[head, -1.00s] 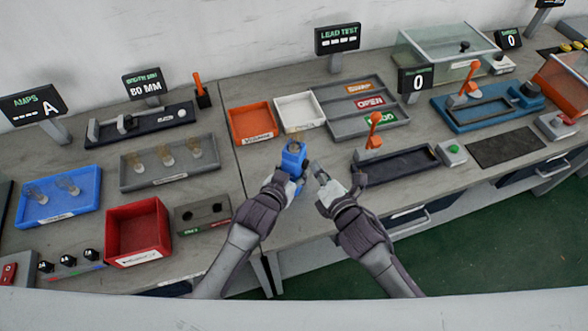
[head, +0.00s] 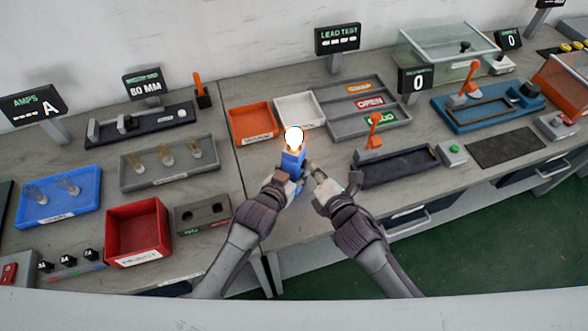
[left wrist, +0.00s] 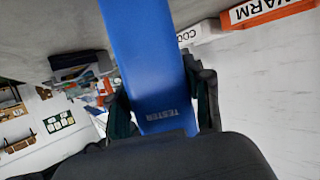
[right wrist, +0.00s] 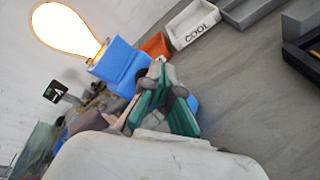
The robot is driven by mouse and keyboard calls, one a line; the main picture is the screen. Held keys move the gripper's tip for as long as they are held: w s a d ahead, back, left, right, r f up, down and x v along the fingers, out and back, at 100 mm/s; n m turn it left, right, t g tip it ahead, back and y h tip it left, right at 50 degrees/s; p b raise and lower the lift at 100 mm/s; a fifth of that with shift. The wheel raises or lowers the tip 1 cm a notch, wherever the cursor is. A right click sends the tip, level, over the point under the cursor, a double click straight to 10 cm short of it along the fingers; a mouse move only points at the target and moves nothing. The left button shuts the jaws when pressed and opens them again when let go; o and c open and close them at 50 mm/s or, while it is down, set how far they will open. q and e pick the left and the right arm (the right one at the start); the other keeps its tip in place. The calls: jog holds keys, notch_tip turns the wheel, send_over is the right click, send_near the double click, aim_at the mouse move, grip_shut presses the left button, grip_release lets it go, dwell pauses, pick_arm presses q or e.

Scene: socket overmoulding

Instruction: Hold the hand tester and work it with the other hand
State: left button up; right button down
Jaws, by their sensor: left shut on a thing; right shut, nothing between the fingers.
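The blue hand tester (head: 292,160) stands upright over the front of the table. My left gripper (head: 287,180) is shut around its body; the word TESTER shows on the blue body in the left wrist view (left wrist: 148,60). A bulb (head: 294,137) sits in the tester's top and glows bright white. It also glows in the right wrist view (right wrist: 65,30). My right gripper (head: 313,172) is shut and empty, with its fingertips right beside the tester. In the right wrist view its fingers (right wrist: 160,88) overlap the blue body; I cannot tell whether they touch.
An orange tray (head: 231,125) and a white tray (head: 281,113) marked COOL lie behind the tester. Sorting trays (head: 333,128) stand behind right. A red bin (head: 111,218), a grey bulb tray (head: 126,176) and a blue bulb tray (head: 27,215) are at left.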

jog(key=shift+s+d, duration=0.2)
jog(key=shift+d, duration=0.15)
jog(key=s+d, duration=0.2)
jog(key=d, duration=0.3)
jog(key=shift+s+d, duration=0.25)
dwell(0.4)
pick_arm(q)
jog(key=o, duration=1.5)
jog(key=shift+s, duration=0.1)
